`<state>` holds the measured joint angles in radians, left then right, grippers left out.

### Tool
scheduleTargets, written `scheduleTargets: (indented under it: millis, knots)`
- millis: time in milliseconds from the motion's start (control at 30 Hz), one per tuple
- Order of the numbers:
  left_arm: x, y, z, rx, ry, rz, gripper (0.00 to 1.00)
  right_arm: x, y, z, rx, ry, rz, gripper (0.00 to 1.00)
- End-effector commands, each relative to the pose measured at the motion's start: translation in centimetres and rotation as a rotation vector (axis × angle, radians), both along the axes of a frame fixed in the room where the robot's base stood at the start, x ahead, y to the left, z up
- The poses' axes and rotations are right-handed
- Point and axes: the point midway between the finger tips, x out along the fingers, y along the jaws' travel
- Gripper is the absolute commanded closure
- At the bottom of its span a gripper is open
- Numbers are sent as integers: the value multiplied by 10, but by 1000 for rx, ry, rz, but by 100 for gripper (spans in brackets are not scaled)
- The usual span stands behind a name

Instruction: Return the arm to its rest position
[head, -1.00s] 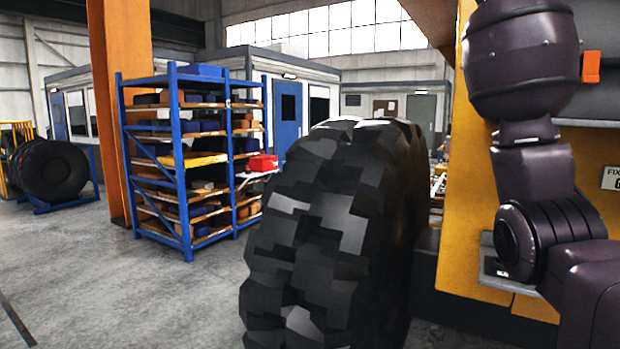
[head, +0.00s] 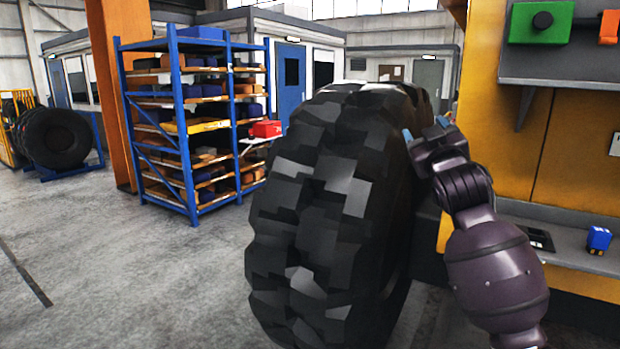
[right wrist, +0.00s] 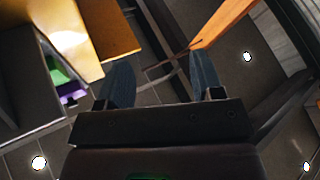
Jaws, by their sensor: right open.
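My right arm (head: 490,255) is raised at the right of the head view, bent beside the big black tire. My right gripper (head: 425,135) is at its upper end, in front of the tire's right edge in the picture; I cannot tell whether it touches. In the right wrist view the two fingers of this gripper (right wrist: 160,88) stand apart with nothing between them. My left gripper is not in view.
The large tire (head: 330,210) fills the middle. A yellow machine body (head: 570,150) carries a shelf with a green box (head: 541,22) and a lower ledge with a small blue item (head: 599,239). A blue rack (head: 180,130) stands left.

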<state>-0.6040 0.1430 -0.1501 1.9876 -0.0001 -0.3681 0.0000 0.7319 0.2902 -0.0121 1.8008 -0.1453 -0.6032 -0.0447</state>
Motion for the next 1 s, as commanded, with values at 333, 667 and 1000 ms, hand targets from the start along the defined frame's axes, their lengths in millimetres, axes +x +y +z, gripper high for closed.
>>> scheduleTargets:
  millis: [333,667,1000]
  knots:
    - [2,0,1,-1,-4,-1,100,-44,-2,-174,96,151,102,39]
    - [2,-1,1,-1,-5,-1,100,-121,-13,-320,198,342,115,39]
    - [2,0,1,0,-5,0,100,-233,-28,-455,288,608,45,39]
